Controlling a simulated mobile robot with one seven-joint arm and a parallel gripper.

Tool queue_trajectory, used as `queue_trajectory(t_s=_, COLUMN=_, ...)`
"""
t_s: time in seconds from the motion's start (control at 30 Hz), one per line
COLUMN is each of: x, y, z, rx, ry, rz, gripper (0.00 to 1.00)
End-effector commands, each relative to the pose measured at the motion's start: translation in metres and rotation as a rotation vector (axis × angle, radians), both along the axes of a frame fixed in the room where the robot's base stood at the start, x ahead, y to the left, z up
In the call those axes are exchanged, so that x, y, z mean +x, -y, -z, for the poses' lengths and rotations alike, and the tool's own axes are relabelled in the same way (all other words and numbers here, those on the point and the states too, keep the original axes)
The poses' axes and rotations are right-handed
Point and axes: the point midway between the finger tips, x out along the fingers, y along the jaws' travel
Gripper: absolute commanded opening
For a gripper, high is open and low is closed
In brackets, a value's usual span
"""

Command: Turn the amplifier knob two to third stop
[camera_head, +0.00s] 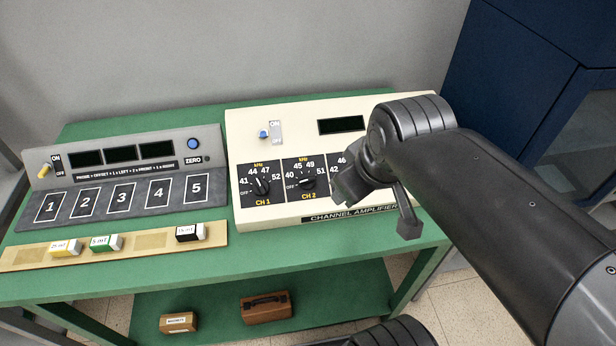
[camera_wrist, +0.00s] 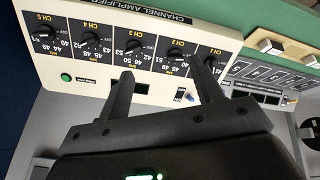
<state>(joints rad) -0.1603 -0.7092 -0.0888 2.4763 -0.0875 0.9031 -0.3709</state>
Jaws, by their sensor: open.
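The channel amplifier (camera_head: 285,128) is a cream sloped panel with a row of black dials. The CH 2 knob (camera_head: 307,182) is round and black; its scale reads 40, 45, 49, 51 and OFF. Its pointer is too small to read surely. My gripper (camera_head: 375,208) is over the dials right of CH 2, hiding the channels there. In the wrist view the panel appears upside down, and my open, empty gripper (camera_wrist: 161,66) has its fingers spread before the panel. The CH 2 knob (camera_wrist: 177,56) shows between the fingertips, nearer the right one. I see no contact.
A grey meter unit (camera_head: 120,150) with numbered pads stands to the left on the green table (camera_head: 190,270). A wooden tray (camera_head: 145,240) with small labelled blocks lies in front of it. The amplifier has a blue ON/OFF switch (camera_head: 263,134). A dark blue cabinet (camera_head: 520,70) stands at right.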

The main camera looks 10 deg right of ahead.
Motion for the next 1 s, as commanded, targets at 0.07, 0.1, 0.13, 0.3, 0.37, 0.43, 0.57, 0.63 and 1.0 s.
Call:
queue_trajectory(t_s=0.07, x=0.006, y=-0.003, z=0.001, rx=-0.084, ry=-0.007, rz=-0.193, gripper=0.60)
queue_trajectory(t_s=0.1, x=0.009, y=-0.004, z=0.001, rx=-0.129, ry=-0.008, rz=-0.294, gripper=0.60)
queue_trajectory(t_s=0.13, x=0.011, y=-0.005, z=0.001, rx=-0.164, ry=-0.008, rz=-0.367, gripper=0.60)
queue_trajectory(t_s=0.3, x=0.025, y=-0.011, z=0.005, rx=-0.357, ry=-0.011, rz=-0.788, gripper=0.60)
queue_trajectory(t_s=0.37, x=0.031, y=-0.013, z=0.006, rx=-0.426, ry=-0.010, rz=-0.937, gripper=0.60)
queue_trajectory(t_s=0.43, x=0.037, y=-0.017, z=0.008, rx=-0.507, ry=-0.009, rz=-1.112, gripper=0.60)
queue_trajectory(t_s=0.57, x=0.049, y=-0.024, z=0.012, rx=-0.658, ry=-0.007, rz=-1.434, gripper=0.60)
queue_trajectory(t_s=0.63, x=0.056, y=-0.029, z=0.014, rx=-0.740, ry=-0.006, rz=-1.610, gripper=0.60)
queue_trajectory(t_s=1.0, x=0.086, y=-0.056, z=0.024, rx=-1.125, ry=-0.006, rz=-2.406, gripper=0.60)
